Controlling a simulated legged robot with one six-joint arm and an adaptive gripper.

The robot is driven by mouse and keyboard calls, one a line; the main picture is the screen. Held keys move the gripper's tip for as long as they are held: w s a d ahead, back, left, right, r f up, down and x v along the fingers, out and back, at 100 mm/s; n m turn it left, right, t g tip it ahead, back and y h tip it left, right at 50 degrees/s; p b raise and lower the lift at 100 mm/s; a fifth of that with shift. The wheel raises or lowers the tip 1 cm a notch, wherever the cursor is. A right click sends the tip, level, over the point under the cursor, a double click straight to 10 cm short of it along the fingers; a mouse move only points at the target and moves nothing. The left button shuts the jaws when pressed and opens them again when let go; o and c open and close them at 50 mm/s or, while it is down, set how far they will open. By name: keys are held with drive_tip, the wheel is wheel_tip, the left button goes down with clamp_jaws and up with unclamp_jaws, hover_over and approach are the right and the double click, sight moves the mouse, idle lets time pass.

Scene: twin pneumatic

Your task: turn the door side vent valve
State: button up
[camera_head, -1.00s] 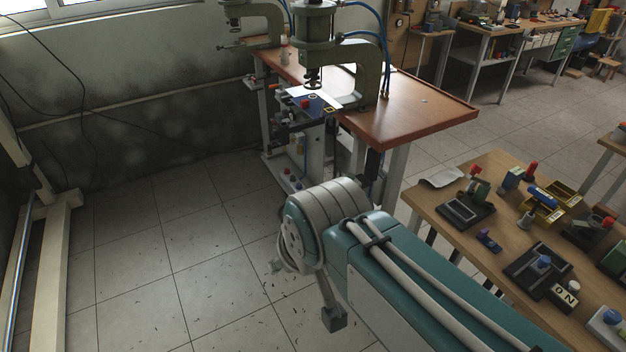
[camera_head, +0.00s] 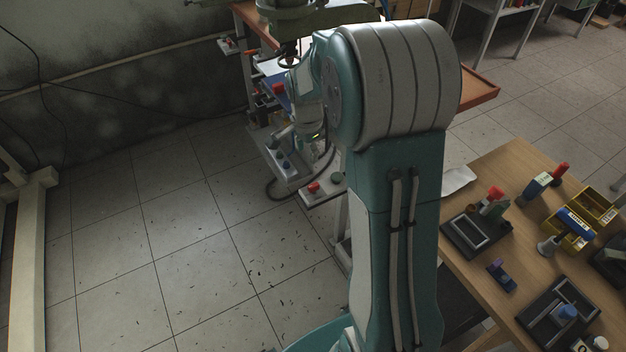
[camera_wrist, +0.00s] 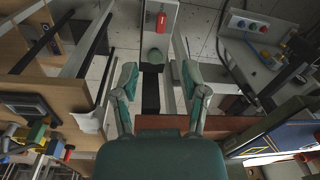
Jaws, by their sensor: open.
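My gripper (camera_wrist: 158,82) is open and empty in the wrist view, its two teal fingers spread apart. Beyond the fingertips is a pale panel with a red handle (camera_wrist: 160,22) and a green round knob (camera_wrist: 156,54). The knob lies roughly in line with the gap between the fingers, not touched by them. In the head view the red handle (camera_head: 313,188) and the green knob (camera_head: 337,178) show low beside the press bench. Which of these is the vent valve I cannot tell for sure. My raised arm hides much of the bench there.
A second panel with several buttons (camera_wrist: 247,25) lies to the right in the wrist view. The brown press bench (camera_head: 480,87) stands behind my arm. A wooden table (camera_head: 490,170) with small fixtures is at the right.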

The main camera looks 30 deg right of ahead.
sight(313, 185)
drive_tip(key=d+f, duration=0.1)
drive_tip(key=f, duration=0.1)
drive_tip(key=w+d+f+m, duration=0.1)
drive_tip(key=f, duration=0.2)
drive_tip(key=d+f+m, duration=0.1)
drive_tip(key=f, duration=0.2)
drive_tip(key=shift+w+d+g, duration=0.1)
drive_tip(key=shift+w+g, duration=0.3)
drive_tip(key=f, duration=0.5)
drive_tip(key=a+f, duration=0.1)
drive_tip(key=f, duration=0.2)
drive_tip(key=shift+d+f, duration=0.3)
drive_tip(key=shift+d, duration=0.05)
drive_tip(key=shift+a, duration=0.2)
clamp_jaws()
